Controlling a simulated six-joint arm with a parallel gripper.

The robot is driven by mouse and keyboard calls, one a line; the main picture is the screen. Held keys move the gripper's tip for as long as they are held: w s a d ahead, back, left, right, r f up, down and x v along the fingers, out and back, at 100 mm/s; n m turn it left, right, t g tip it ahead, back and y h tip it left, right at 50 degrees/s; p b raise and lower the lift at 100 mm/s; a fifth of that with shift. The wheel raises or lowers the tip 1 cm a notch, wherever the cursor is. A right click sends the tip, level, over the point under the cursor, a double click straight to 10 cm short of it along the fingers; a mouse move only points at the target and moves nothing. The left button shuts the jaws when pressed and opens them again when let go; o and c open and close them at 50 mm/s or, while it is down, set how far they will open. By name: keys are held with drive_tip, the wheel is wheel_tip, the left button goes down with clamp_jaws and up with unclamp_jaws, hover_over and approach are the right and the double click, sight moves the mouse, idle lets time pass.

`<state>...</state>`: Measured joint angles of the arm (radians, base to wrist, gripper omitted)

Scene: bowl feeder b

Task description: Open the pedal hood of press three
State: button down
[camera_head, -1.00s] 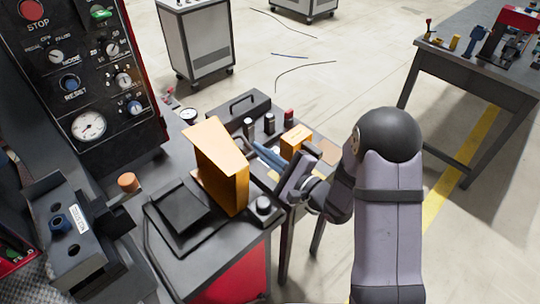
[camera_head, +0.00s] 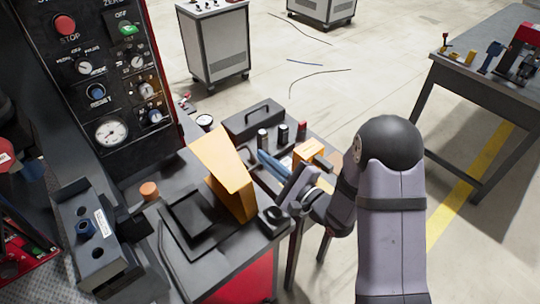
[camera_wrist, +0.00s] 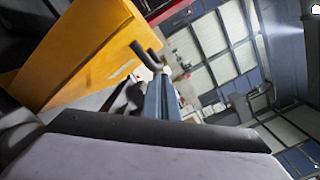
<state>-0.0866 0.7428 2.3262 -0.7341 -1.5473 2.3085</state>
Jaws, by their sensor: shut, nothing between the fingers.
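The orange-yellow hood (camera_head: 228,180) stands steeply tilted on the dark bench top, beside a square black pad (camera_head: 192,217). It fills the upper left of the wrist view (camera_wrist: 80,50). I cannot tell how its hinge sits. My gripper (camera_head: 272,163) is just right of the hood, with slim blue fingers pointing up and left. The fingers are shut and empty. In the wrist view the blue finger (camera_wrist: 153,98) lies close to the hood's right edge, near a dark curved bar (camera_wrist: 147,57). I cannot tell whether they touch.
A control panel (camera_head: 110,75) with knobs and a gauge rises at the left. A grey box (camera_head: 88,232) with a blue knob is at lower left. Behind my gripper are a black case (camera_head: 252,120), small cylinders and an orange block (camera_head: 308,149). Open floor lies beyond.

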drive_tip(key=shift+f, duration=0.1)
drive_tip(key=v, duration=1)
drive_tip(key=shift+p, duration=0.45)
